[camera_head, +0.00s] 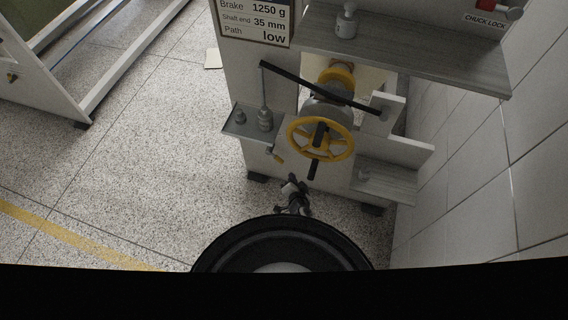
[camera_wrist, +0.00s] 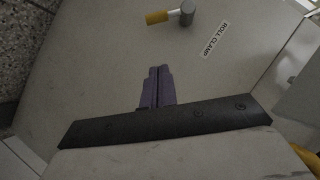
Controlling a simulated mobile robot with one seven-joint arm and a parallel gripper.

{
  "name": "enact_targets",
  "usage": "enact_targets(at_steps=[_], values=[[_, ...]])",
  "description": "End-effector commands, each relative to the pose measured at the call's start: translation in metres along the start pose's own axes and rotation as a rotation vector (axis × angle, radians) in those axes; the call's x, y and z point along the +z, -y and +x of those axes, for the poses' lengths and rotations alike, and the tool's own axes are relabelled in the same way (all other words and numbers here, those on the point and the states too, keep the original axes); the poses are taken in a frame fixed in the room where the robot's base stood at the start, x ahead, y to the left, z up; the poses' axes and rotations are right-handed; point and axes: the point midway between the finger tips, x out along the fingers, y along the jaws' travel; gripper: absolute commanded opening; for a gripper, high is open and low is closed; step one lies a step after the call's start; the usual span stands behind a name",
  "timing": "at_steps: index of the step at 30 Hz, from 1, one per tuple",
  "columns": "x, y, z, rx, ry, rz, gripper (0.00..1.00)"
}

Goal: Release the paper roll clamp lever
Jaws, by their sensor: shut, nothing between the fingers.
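The roll clamp lever (camera_wrist: 157,17) has a yellow grip and a grey round hub, at the top of the wrist view on a pale panel. A "ROLL CLAMP" label (camera_wrist: 215,40) is to its right. In the head view the small yellow-tipped lever (camera_head: 278,157) is low on the machine front, left of the yellow handwheel. My gripper (camera_wrist: 160,70) is shut and empty, its fingers pointing toward the panel, apart from the lever and below it in the wrist view. In the head view my gripper (camera_head: 292,182) is just below the lever.
The yellow handwheel (camera_head: 321,138) with a dark handle juts out to the right of the lever. A small shelf with weights (camera_head: 264,118) is above left. A grey lower shelf (camera_head: 385,180) and a tiled wall (camera_head: 470,170) are at the right. Open floor (camera_head: 150,150) is at the left.

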Motion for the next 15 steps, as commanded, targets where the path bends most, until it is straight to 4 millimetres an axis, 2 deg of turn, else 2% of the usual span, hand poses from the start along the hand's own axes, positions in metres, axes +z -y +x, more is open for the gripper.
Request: enact_targets(at_steps=[5,15], values=[[0.001,-0.002,0.013,-0.002,-0.001,-0.002,0.0],[0.003,-0.004,0.074,-0.004,-0.001,-0.002,0.0]])
